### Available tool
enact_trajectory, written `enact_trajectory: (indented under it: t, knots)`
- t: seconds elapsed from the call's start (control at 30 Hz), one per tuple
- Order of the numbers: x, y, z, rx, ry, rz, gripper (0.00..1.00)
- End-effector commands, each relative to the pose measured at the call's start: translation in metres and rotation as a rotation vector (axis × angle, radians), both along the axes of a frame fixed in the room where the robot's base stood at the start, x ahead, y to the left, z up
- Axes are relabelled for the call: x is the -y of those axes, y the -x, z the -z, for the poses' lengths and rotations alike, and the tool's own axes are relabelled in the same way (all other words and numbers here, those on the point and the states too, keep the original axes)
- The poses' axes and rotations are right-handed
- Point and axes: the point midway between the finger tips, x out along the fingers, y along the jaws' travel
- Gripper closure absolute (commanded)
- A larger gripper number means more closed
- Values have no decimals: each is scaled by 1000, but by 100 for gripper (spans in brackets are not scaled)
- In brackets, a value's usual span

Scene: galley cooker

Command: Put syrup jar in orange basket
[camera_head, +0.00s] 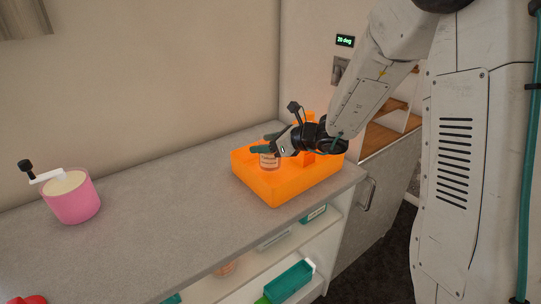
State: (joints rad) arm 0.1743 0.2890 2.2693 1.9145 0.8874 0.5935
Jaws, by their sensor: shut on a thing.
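The orange basket (272,190) stands on the grey counter near its right end. My gripper (266,148) reaches in from the right over the basket. It is shut on the syrup jar (269,161), a small jar with an orange-brown label. The jar looks upright and is within the basket's outline, behind its front wall. The jar's lower end is close to or hidden by the basket's front wall, so I cannot tell whether it touches the basket's floor.
A pink pot (74,202) with a crank handle stands at the counter's left. A red thing (27,300) shows at the bottom left corner. Shelves below hold a teal bin (289,281) and other items. The counter's middle (165,205) is clear. A wall (160,80) runs behind.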

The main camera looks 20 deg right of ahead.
Motion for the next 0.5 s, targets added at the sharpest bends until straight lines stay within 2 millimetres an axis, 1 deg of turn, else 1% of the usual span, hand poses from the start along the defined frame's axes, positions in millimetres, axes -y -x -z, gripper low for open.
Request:
enact_trajectory:
  t: [0.23,0.33,0.5]
  knots:
    - [1,0,33,-3,-2,2,73]
    - [1,0,38,0,0,2,73]
    - [2,0,38,2,0,3,73]
